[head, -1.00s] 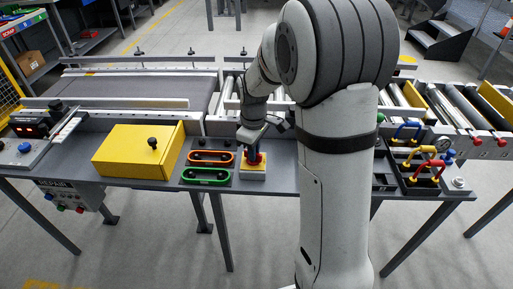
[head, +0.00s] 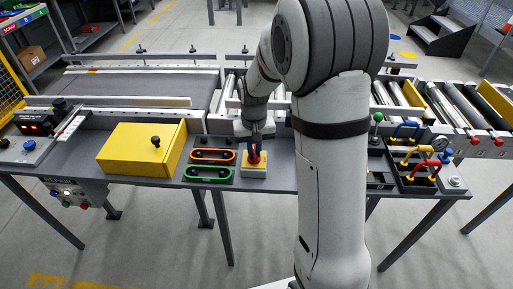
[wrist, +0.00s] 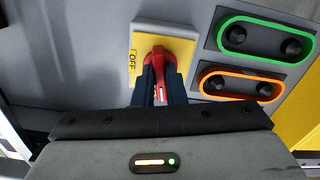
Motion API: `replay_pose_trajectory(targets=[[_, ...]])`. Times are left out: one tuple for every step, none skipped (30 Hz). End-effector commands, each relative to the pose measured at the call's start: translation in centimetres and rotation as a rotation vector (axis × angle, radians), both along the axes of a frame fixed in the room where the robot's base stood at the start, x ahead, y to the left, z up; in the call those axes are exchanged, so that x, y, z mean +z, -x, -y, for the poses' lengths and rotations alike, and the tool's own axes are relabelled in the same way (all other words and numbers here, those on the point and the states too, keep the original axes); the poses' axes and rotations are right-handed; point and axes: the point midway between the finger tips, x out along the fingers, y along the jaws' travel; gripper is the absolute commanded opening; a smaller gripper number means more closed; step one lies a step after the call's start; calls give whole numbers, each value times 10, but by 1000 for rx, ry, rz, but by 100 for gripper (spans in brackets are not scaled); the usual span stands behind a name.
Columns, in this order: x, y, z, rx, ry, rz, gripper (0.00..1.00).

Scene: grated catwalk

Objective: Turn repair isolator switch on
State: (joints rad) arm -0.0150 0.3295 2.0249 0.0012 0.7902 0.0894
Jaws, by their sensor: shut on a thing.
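The isolator switch is a red handle (wrist: 157,62) on a yellow plate (wrist: 185,47) marked "OFF" at its left in the wrist view. In the head view its yellow base (head: 254,171) sits on the grey bench, right of the orange and green handles. My gripper (wrist: 158,85) is shut on the red handle, with one dark finger on each side of it. In the head view my gripper (head: 255,150) stands over the switch and hides part of the handle. Any other marking on the plate is not readable.
The orange handle (head: 212,156) and green handle (head: 208,174) lie just left of the switch. A yellow box (head: 140,148) with a black knob stands further left. Colored handles (head: 420,165) and a gauge sit at the right. A conveyor runs behind the bench.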

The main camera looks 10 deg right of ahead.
Motion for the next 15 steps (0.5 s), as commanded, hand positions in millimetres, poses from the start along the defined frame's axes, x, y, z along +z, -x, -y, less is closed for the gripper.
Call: replay_pose_trajectory(targets=[[3,-3,-1,-32,-2,10,0],[3,-3,-1,-54,-2,10,0],[3,-3,-1,-80,-2,10,0],[3,-3,-1,-98,-2,11,0],[3,-3,-1,-116,-2,11,0],[3,-3,0,-137,-2,11,0],[3,-3,0,-152,-2,11,0],[3,-4,0,-165,-2,12,0],[3,-4,0,-182,-2,12,0],[3,-4,0,-193,-2,12,0],[3,-4,0,-203,-2,12,0],[3,-4,0,-214,-2,13,0],[3,-4,0,-222,-2,13,0],[3,-4,0,-229,-2,13,0],[3,-4,1,-237,-1,13,0]])
